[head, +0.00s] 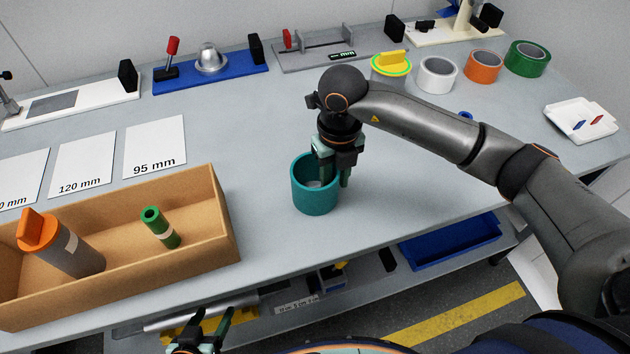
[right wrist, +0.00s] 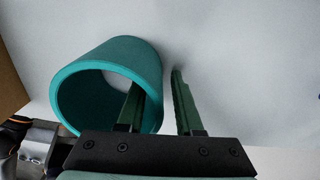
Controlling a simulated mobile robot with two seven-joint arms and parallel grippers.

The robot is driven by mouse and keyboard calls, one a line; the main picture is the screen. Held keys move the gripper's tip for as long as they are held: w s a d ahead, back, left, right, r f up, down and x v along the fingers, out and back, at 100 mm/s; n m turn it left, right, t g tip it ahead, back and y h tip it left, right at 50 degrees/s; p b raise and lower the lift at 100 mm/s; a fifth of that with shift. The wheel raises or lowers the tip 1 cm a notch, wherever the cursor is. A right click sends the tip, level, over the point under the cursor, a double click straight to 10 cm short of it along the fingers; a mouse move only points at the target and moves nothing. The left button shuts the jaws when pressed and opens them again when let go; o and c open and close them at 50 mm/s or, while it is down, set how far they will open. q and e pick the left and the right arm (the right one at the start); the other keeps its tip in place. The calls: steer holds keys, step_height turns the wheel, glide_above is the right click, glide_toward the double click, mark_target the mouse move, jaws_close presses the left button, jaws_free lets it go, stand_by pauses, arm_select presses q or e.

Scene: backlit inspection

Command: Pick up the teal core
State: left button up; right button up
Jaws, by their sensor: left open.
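The teal core (head: 304,196), a short wide hollow tube, stands upright on the grey table near its front edge. My right gripper (head: 336,181) points down at the core's right side. In the right wrist view the teal core (right wrist: 152,62) shows its open end, and one finger of the right gripper (right wrist: 157,85) reaches inside the opening while the other is outside. The core's wall lies between them, with a gap to the outer finger, so the gripper looks open. My left gripper (head: 214,318) is open and empty, low in front of the table edge.
A cardboard box (head: 215,215) at the left holds a grey tube with an orange cap (head: 70,250) and a green tube (head: 160,228). Tape rolls (head: 437,75) and fixtures (head: 210,68) line the back. A blue bin (head: 450,245) sits below.

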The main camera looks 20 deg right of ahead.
jaws_close()
stand_by(1.2)
